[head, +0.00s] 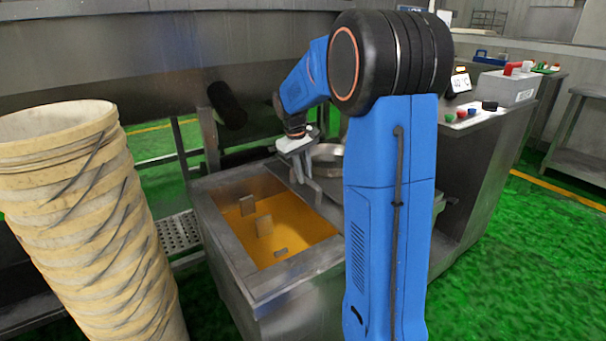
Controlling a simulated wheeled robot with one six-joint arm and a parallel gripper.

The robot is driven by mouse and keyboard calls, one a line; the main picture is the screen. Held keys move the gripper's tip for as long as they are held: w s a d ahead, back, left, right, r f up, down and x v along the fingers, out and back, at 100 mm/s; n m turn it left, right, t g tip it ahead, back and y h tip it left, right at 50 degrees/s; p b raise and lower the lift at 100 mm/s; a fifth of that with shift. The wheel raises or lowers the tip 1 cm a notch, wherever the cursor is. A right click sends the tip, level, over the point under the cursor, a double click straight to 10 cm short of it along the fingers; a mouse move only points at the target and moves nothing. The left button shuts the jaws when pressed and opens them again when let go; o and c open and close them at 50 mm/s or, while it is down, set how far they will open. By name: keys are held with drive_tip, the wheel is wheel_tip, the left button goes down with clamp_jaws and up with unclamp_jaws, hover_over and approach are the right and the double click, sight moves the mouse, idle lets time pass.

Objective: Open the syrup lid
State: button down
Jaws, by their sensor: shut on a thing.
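The steel syrup tank (262,283) stands in the middle of the head view. Its left part is uncovered and shows orange-yellow syrup (288,232) with small grey metal pieces in it. A grey metal panel (329,209) along the right of this opening looks like the syrup lid; my arm hides most of it. My gripper (309,181) points down at the back right of the opening, over the panel's edge. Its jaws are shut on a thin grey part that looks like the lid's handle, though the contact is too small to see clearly.
A tall stack of cream buckets (95,215) stands close on the left. A large steel vessel (150,60) spans the back. A round metal rim (328,153) is behind my gripper. A control console (485,140) with buttons stands right. Green floor (530,270) is clear at right.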

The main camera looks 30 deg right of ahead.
drive_tip(key=c, duration=1.6)
unclamp_jaws()
drive_tip(key=shift+c, duration=0.2)
drive_tip(key=a+r, duration=0.3)
drive_tip(key=r, duration=1.4)
drive_tip(key=shift+a, duration=0.2)
drive_tip(key=s+a+f+t, duration=0.1)
drive_tip(key=s+a+f, duration=0.1)
drive_tip(key=s+a, duration=0.55)
drive_tip(key=s+a+f+t, duration=0.2)
drive_tip(key=s+a, duration=0.2)
drive_tip(key=s, duration=0.7)
drive_tip(key=s+a+f+t+y, duration=0.1)
drive_tip(key=s+a+f, duration=0.2)
drive_tip(key=s+f, duration=0.2)
drive_tip(key=s+a+f+y, duration=0.1)
drive_tip(key=s+a+f, duration=0.3)
drive_tip(key=s, duration=0.6)
wheel_tip(320, 180, down, 2)
drive_tip(key=shift+s+f+t, duration=0.2)
drive_tip(key=shift+s+t, duration=0.05)
drive_tip(key=shift+t, duration=0.15)
